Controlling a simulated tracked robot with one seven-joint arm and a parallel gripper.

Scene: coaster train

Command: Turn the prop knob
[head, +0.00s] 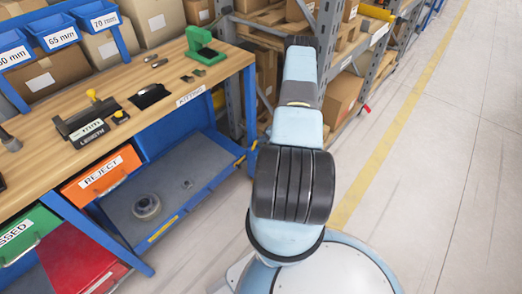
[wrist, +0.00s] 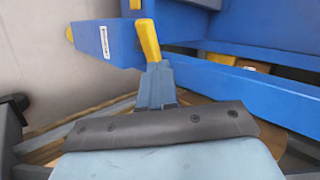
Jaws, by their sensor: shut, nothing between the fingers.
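My gripper (wrist: 157,72) shows in the wrist view as narrow grey-blue fingers, closed together and empty, beyond a dark screwed plate. A slanted yellow bar (wrist: 148,40) stands at the fingertips, in front of a blue beam (wrist: 108,42) with a white label. It may be the prop knob, but I cannot be sure. I cannot tell whether the fingers touch it. In the head view my arm reaches away past the bench's right end, and the fingers cannot be made out. No knob can be picked out clearly there.
A wooden-topped workbench (head: 140,150) stands at left, with a blue lower shelf (head: 190,165), an orange reject drawer (head: 100,172) and tools on top. Racks with cardboard boxes (head: 342,98) stand behind my arm. The floor (head: 440,170) at right is clear.

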